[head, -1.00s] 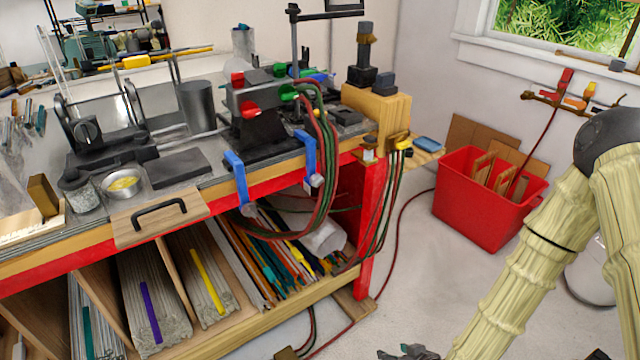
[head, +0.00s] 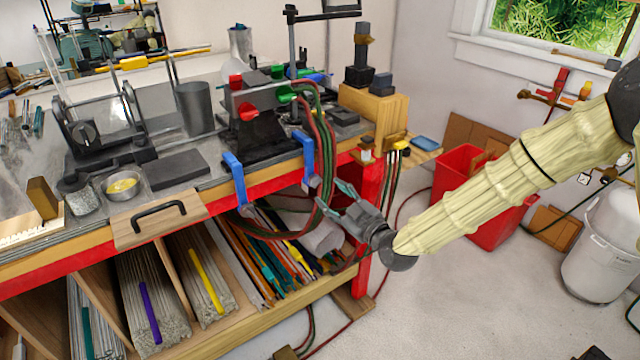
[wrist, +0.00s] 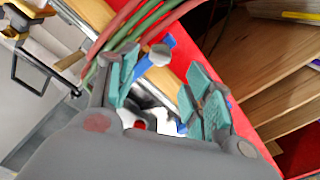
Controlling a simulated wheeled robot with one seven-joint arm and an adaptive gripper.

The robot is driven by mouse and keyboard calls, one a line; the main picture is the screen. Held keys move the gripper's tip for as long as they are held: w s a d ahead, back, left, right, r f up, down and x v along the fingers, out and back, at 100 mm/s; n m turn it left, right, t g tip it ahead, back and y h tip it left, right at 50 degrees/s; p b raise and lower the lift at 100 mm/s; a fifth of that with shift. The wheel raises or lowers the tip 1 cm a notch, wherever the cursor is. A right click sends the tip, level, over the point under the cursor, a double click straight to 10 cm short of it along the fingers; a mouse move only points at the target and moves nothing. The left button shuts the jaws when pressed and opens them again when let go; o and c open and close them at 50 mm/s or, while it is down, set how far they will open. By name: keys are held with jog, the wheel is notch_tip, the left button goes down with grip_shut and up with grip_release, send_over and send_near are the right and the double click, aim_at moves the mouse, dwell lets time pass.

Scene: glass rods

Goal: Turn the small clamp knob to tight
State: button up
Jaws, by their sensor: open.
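Two blue clamps grip the bench's front edge in the head view, the left one (head: 235,178) and the smaller right one (head: 308,157). A pale round knob (head: 314,181) sits low on the right clamp. In the wrist view a round grey knob (wrist: 160,55) shows in front of blue clamp parts, ahead of my fingers and between their lines. My gripper (head: 332,199) is open and empty, just below and right of the right clamp, with its teal pads toward the bench. In the wrist view my gripper (wrist: 162,78) has both fingers spread. I cannot tell whether the knob is tight.
Red and green hoses (head: 325,150) hang from the torch (head: 260,105) close beside the right clamp and my fingers. Rods (head: 265,265) fill the shelf below. A red bin (head: 468,180) stands right, partly behind my arm. The floor in front is clear.

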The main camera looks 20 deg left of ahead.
aim_at(318, 184)
jog(key=p+x, duration=0.1)
jog(key=x, duration=0.5)
jog(key=shift+w+a, duration=0.2)
jog(key=shift+a, duration=0.1)
jog(key=c, duration=1)
jog(key=shift+o, duration=0.2)
